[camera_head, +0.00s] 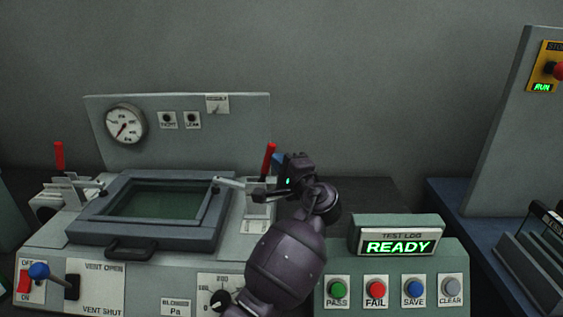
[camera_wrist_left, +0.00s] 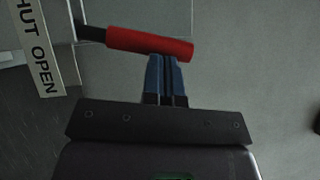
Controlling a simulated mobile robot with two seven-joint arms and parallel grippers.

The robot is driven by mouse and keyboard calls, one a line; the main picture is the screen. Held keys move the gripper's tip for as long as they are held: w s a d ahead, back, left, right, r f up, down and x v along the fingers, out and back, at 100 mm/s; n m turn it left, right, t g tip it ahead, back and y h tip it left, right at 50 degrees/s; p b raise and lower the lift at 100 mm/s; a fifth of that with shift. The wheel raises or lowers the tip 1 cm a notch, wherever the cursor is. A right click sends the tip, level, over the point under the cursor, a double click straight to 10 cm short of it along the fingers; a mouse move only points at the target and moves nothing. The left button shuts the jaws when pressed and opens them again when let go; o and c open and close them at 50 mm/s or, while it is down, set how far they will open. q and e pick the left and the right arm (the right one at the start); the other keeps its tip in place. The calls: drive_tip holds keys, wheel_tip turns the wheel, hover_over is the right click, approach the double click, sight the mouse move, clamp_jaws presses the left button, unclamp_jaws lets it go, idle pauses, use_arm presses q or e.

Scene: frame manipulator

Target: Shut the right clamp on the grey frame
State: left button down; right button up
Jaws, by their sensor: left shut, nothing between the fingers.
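The grey frame (camera_head: 147,234) lies on the bench panel around a dark green window. The right clamp has a red handle (camera_head: 268,158) standing nearly upright, with a pale metal arm (camera_head: 230,182) reaching to the frame's right corner. My left gripper (camera_head: 278,158) is at the handle's right side, its blue fingers shut and empty. In the left wrist view the fingertips (camera_wrist_left: 168,58) are against or very close to the red handle (camera_wrist_left: 150,44); contact is unclear. My forearm and wrist hide part of the panel right of the clamp. My right gripper is not in view.
The left clamp's red handle (camera_head: 59,156) stands upright left of the frame. A back panel with a gauge (camera_head: 125,124) rises behind. A test log box reading READY (camera_head: 397,247), with several buttons below, stands right of my arm.

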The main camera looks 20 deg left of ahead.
use_arm(q)
drive_tip(key=shift+s+a+r+n+g+h+p, duration=0.25)
drive_tip(key=shift+a+n+p, duration=0.25)
drive_tip(key=shift+a+p, duration=0.25)
drive_tip(key=shift+s+a+r+n+g+h+p, duration=0.25)
drive_tip(key=shift+a+n+p, duration=0.25)
drive_tip(key=shift+a, duration=0.35)
drive_tip(key=shift+s+a+r+n+g+h+p, duration=0.15)
drive_tip(key=shift+a+r+n+g+p, duration=0.15)
drive_tip(key=shift+a+n+p, duration=0.35)
drive_tip(key=shift+a, duration=0.15)
drive_tip(key=shift+f, duration=0.1)
drive_tip(key=shift+s, duration=0.1)
